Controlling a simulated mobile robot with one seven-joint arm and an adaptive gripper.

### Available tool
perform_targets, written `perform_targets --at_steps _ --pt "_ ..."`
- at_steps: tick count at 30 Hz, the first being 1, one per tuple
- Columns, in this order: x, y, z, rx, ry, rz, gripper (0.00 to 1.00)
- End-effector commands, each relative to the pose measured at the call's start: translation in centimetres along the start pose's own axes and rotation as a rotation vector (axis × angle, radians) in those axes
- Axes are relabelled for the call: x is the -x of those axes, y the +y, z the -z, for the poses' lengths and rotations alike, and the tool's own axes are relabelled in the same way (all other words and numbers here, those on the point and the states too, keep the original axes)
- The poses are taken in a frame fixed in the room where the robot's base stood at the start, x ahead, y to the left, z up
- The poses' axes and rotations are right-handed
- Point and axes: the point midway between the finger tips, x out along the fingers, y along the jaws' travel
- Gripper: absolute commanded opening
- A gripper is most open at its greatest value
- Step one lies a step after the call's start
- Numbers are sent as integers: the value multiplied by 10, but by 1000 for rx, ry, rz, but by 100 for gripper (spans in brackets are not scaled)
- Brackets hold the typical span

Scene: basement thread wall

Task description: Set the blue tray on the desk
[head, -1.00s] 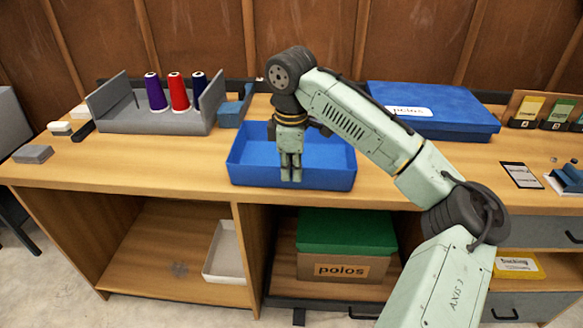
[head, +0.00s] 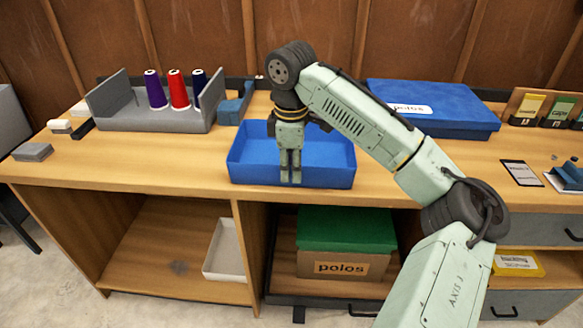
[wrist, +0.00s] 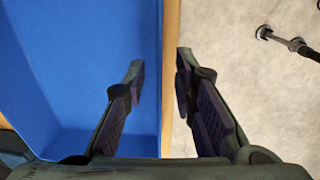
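The blue tray (head: 330,174) is an open, shallow box standing level on the desk (head: 130,165), close to its front edge. My gripper (head: 291,181) points down at the tray's front wall in the head view. In the wrist view my gripper (wrist: 160,72) has its fingers apart, with clear space between the pads. One finger is over the inside of the blue tray (wrist: 70,60) and the other is on the outer side, beyond the desk edge. The tray wall runs between them, and I see no pad pressed against it.
A grey holder (head: 150,122) with purple, red and dark blue thread cones stands left of the tray. A large blue polos box (head: 440,118) is behind right. A green-lidded box (head: 345,232) and white bin (head: 225,252) sit below the desk.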

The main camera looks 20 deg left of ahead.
Motion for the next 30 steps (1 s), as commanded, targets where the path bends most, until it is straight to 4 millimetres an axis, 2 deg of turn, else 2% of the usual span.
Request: perform_targets --at_steps 10,15,21,27,29,30 --pt "72 1 0 -1 -3 -4 25" --pt "101 1 0 0 -2 -2 25" --pt "115 0 0 1 0 0 25" --pt "116 0 0 2 1 0 25" --pt "115 1 5 7 10 -8 25" --pt "113 3 14 16 25 -23 25"
